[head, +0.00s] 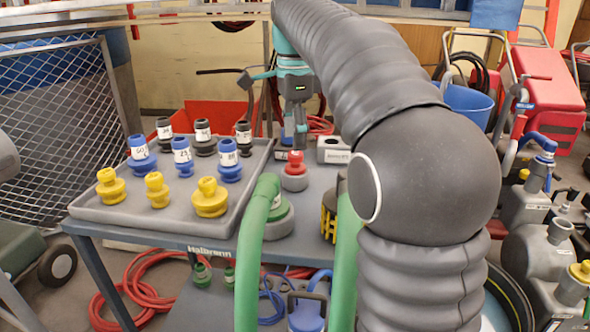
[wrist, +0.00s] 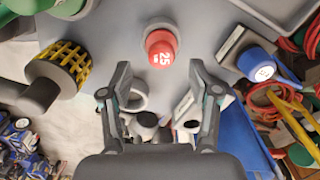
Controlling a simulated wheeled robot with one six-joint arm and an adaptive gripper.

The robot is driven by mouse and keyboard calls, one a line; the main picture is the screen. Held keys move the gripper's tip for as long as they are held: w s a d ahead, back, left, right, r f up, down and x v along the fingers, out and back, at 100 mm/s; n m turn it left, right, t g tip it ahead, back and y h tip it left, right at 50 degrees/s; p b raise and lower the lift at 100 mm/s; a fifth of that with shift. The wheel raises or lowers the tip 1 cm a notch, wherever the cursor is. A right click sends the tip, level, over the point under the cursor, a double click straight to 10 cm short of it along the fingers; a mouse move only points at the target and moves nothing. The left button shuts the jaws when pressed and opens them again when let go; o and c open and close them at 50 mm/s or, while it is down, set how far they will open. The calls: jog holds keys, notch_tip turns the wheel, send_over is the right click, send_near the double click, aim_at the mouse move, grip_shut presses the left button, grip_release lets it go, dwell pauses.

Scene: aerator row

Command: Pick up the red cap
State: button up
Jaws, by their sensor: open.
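The red cap (head: 294,167) stands upright on the grey table top, right of the tray. It has a red knob on a wider, pale greyish-red base. My gripper (head: 296,145) hangs pointing down behind the cap in the head view.
A grey tray (head: 108,212) holds yellow, blue and black caps on the left. A green hose (head: 255,245) and a green-and-grey cap (head: 278,219) stand in front of the red cap. A grey labelled box (head: 333,150) and a yellow-and-black part (head: 328,219) are nearby on the right.

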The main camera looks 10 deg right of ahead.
aim_at(295, 153)
jog(key=shift+w+d+f+b, duration=0.1)
jog(key=shift+f+b, duration=0.55)
jog(key=shift+f, duration=1.9)
grip_shut()
